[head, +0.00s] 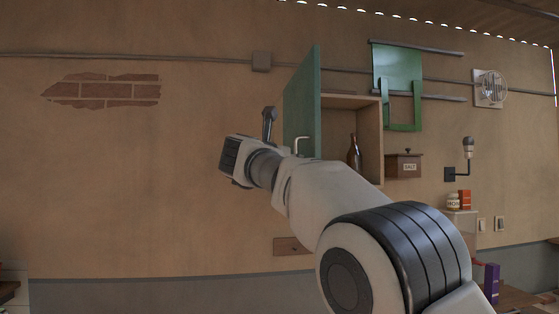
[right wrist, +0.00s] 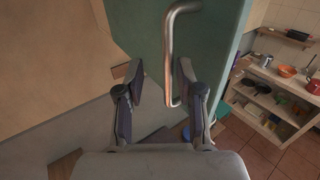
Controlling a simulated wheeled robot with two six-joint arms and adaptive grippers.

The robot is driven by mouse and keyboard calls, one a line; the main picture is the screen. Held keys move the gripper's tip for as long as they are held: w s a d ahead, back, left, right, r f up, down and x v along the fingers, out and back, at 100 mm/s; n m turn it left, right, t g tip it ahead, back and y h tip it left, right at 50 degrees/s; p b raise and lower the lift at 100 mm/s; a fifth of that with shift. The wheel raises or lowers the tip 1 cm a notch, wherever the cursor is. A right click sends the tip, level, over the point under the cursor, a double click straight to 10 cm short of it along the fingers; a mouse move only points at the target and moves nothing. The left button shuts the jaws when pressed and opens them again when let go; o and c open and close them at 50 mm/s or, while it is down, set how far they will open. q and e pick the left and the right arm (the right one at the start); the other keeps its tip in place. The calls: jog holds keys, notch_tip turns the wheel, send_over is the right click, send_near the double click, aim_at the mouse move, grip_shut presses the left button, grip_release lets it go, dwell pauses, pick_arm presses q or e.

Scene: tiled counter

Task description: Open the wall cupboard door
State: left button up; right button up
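The wall cupboard (head: 367,140) hangs on the wall in the head view, with part of its inside showing and a brown bottle (head: 354,153) in it. Its green door (head: 301,100) stands open, swung well out from the wall. The door's metal handle (head: 303,143) is on its outer face, partly hidden by my right arm. In the right wrist view the handle (right wrist: 169,55) runs down between the spread fingertips of my right gripper (right wrist: 161,82); I cannot tell how deep it sits between them. The right gripper (head: 268,122) is left of the door in the head view. My left gripper is out of view.
A green folding chair or rack (head: 398,75) hangs right of the cupboard, above a salt box (head: 404,165). A wall lamp (head: 467,150) is further right. A shelf unit with pots (right wrist: 268,100) stands at right in the wrist view.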

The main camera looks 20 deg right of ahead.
jog(key=v, duration=0.9)
jog(key=shift+s+a, duration=0.2)
jog(key=shift+s, duration=0.05)
